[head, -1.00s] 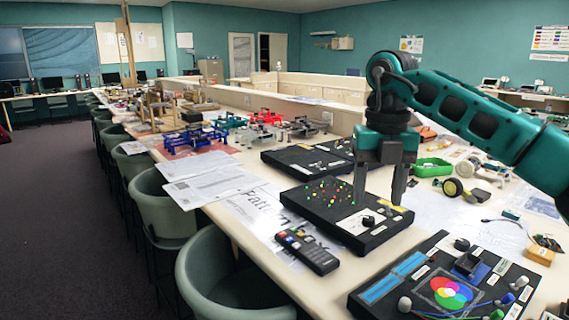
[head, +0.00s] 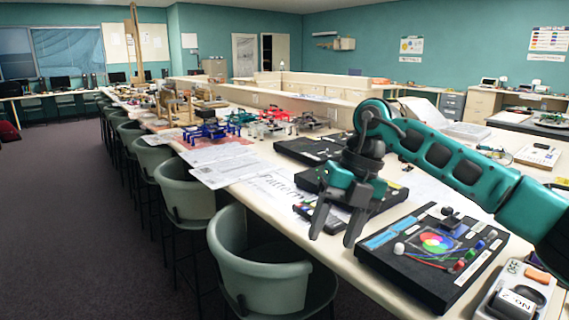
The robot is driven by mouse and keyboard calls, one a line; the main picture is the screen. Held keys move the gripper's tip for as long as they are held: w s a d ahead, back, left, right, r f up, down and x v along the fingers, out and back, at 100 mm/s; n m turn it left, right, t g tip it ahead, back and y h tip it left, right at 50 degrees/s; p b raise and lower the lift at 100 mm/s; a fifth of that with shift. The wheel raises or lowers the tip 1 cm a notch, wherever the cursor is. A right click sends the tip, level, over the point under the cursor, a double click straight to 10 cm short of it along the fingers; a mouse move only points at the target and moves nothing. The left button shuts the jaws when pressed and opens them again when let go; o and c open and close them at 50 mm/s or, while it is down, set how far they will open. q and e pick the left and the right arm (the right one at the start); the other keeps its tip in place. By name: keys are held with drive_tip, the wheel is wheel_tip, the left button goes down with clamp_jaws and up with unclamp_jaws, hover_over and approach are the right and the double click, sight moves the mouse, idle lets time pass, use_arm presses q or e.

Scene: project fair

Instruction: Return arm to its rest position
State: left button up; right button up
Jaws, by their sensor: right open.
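My right gripper (head: 333,228) is in the head view, right of centre. Its two fingers point down and stand apart with nothing between them. It is over the near side of the long table (head: 255,208), just left of the black panel with a colour wheel (head: 436,243). Its arm comes in from the right edge. My left gripper is not in view.
Green chairs (head: 250,262) line the table's left side. Paper sheets (head: 221,171) and blue frames (head: 213,131) lie farther along the table. A grey device (head: 516,290) with an orange part is at the lower right. The dark floor at left is clear.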

drive_tip(key=s+a+f+m+y, duration=0.15)
drive_tip(key=s+a+y, duration=0.25)
drive_tip(key=a+y, duration=0.4)
drive_tip(key=s+a+f+m+y, duration=0.1)
drive_tip(key=s+a+m+y, duration=0.1)
drive_tip(key=s+a+y, duration=0.45)
drive_tip(key=w+d+f+m+t+h+p, duration=0.15)
drive_tip(key=d+f+m+t+h, duration=0.35)
drive_tip(key=m+t, duration=0.55)
drive_tip(key=w+d+f+m+t+h, duration=0.2)
drive_tip(key=d+f+m+t, duration=0.55)
drive_tip(key=m, duration=0.55)
drive_tip(key=s+d+f+m+g+h, duration=0.6)
drive_tip(key=s+d+f+h, duration=0.3)
drive_tip(key=s+f, duration=0.6)
drive_tip(key=shift+d+f+m+p, duration=0.4)
drive_tip(key=shift+d+f+m, duration=0.4)
drive_tip(key=shift+d, duration=0.35)
drive_tip(key=shift+s+f, duration=0.1)
drive_tip(key=shift+f, duration=0.05)
